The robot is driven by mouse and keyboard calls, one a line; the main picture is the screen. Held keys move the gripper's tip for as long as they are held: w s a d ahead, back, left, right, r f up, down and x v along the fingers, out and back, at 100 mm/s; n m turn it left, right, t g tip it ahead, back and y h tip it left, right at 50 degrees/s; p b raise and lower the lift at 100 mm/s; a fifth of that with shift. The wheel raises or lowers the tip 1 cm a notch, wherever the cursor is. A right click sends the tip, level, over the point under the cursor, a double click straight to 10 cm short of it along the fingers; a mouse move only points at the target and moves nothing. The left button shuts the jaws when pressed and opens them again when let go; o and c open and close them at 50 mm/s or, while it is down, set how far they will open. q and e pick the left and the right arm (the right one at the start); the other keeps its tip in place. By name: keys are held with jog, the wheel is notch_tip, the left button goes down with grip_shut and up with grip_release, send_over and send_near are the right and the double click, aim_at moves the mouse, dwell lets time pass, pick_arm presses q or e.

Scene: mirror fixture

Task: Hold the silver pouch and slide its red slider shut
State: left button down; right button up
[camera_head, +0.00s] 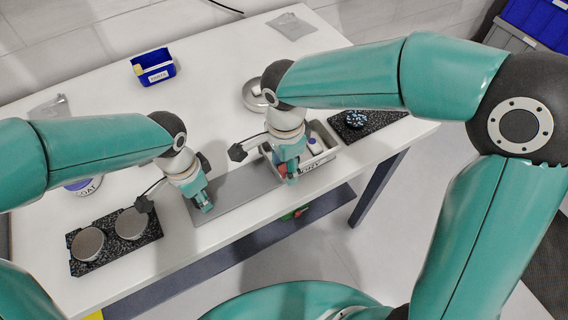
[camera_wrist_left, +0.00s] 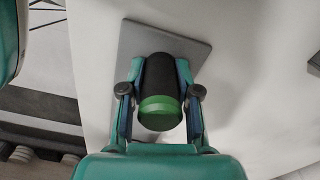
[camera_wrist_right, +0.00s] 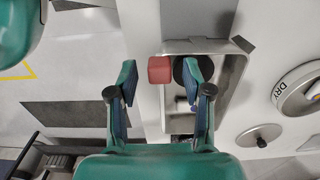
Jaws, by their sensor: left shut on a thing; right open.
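A flat grey panel (camera_head: 237,187), possibly the silver pouch, lies along the table's front edge. It also shows in the left wrist view (camera_wrist_left: 134,45). My left gripper (camera_head: 206,207) is over its left end, shut on a black cylinder with a green end (camera_wrist_left: 160,108). My right gripper (camera_head: 291,180) is open at the panel's right end, beside a grey tray. In the right wrist view a red block (camera_wrist_right: 160,70), likely the red slider, shows between its spread fingers (camera_wrist_right: 161,82). I cannot tell whether they touch it. In the head view the right gripper mostly hides the block.
The grey tray (camera_head: 329,158) holds small items. A black speckled mat with two round metal discs (camera_head: 88,243) is at left, another speckled mat (camera_head: 378,122) at right. A blue bin (camera_head: 153,67), a round dish (camera_head: 251,96) and a grey sheet (camera_head: 291,26) stand further back.

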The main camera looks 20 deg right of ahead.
aim_at(319, 156)
jog(key=shift+f, duration=0.2)
jog(key=shift+c, duration=0.2)
grip_shut()
jog(key=d, duration=0.3)
jog(key=w+d, duration=0.1)
jog(key=d, duration=0.2)
jog(key=w+d, duration=0.1)
jog(key=d, duration=0.2)
jog(key=shift+w, duration=0.2)
jog(key=shift+a, duration=0.1)
jog(key=shift+o, duration=0.2)
grip_release()
